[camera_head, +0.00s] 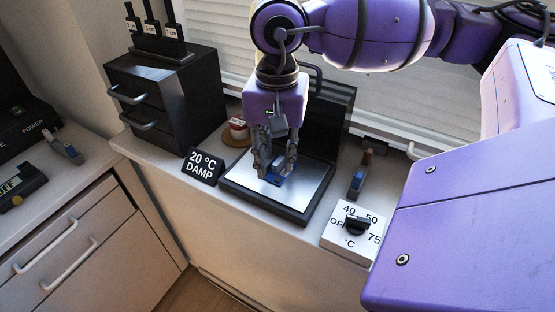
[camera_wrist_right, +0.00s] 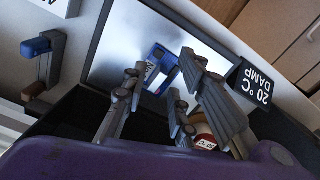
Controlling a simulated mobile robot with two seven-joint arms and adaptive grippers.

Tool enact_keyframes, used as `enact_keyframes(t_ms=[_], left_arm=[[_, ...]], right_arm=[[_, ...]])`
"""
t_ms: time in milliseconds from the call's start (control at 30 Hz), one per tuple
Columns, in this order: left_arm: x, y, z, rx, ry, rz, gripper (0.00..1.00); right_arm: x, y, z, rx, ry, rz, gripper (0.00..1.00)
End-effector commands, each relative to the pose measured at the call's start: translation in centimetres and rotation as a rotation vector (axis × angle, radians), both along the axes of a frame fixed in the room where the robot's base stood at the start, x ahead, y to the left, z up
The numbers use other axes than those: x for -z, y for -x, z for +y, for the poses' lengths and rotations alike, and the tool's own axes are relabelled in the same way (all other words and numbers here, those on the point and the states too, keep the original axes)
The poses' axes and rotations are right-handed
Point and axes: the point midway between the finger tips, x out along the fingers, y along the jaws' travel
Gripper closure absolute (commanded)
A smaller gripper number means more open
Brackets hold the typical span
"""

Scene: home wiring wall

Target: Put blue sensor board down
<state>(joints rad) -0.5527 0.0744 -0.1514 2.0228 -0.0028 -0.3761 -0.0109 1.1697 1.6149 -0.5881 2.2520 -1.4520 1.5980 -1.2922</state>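The blue sensor board (camera_head: 275,180) lies on the silver plate (camera_head: 310,182) of a black-framed stand, just under my right gripper. In the wrist view the board (camera_wrist_right: 158,79) shows its blue edge and a pale label on the bright plate (camera_wrist_right: 120,50). My right gripper (camera_head: 274,168) points down at the plate. Its fingers (camera_wrist_right: 161,66) stand apart on either side of the board, with gaps visible, so it looks open. The fingers hide part of the board. My left gripper is not in view.
A "20 °C DAMP" sign (camera_head: 203,166) stands left of the plate, with a red-and-white round item (camera_head: 238,129) behind. A dial box (camera_head: 351,229) and a blue-topped handle piece (camera_head: 360,175) are to the right. A black drawer unit (camera_head: 168,98) stands at back left.

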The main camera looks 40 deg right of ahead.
Motion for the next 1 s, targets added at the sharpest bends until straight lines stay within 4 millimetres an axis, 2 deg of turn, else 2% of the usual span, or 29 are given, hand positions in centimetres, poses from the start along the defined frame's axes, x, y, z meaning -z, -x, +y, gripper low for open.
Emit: enact_keyframes(t_ms=[300, 500, 667, 1000], left_arm=[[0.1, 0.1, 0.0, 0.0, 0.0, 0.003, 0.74], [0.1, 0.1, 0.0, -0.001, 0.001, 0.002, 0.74], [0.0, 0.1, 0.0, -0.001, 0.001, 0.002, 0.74], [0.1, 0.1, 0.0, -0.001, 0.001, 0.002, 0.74]], right_arm=[[-6.9, -0.1, 0.0, -0.001, 0.0, -0.004, 0.74], [-9.8, -0.1, 0.0, -0.001, -0.001, -0.001, 0.74], [-10.6, 0.0, 0.0, -0.001, 0.001, 0.001, 0.74], [-10.6, 0.0, 0.0, -0.001, 0.001, 0.002, 0.74]])
